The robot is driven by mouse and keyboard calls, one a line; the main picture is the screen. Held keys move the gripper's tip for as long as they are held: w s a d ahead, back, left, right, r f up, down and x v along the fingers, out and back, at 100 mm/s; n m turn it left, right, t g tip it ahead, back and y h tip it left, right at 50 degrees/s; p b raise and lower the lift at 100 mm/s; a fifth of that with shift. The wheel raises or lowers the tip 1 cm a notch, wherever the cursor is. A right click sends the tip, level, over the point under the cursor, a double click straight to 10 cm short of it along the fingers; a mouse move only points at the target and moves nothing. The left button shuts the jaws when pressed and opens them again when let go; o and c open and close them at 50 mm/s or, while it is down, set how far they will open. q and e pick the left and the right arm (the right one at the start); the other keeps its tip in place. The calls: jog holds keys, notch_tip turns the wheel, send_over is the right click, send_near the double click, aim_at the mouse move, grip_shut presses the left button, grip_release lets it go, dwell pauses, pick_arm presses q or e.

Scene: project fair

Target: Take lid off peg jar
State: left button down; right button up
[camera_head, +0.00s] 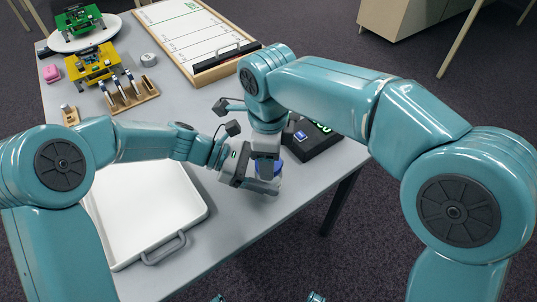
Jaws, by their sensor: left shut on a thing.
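A small round blue piece (279,168), which looks like part of the peg jar or its lid, shows between my two grippers near the table's right edge. My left gripper (262,181) reaches in from the left and is shut around the jar low down. My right gripper (267,161) points straight down from above, right over the blue piece. Its fingers overlap the jar and the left gripper, so I cannot tell whether it is open or shut. Most of the jar is hidden behind the grippers, and I cannot make out pegs.
A white tray (193,222) with a grey handle lies at the front left, under my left arm. A black box (322,148) with a green display stands just right of the grippers. A whiteboard (190,32), a marker rack (148,91) and a yellow model (93,64) are farther back.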

pick_arm(q)
jog(key=shift+f, duration=0.25)
pick_arm(e)
jog(key=n, duration=0.6)
jog(key=o, duration=1.2)
jog(key=shift+c, duration=0.2)
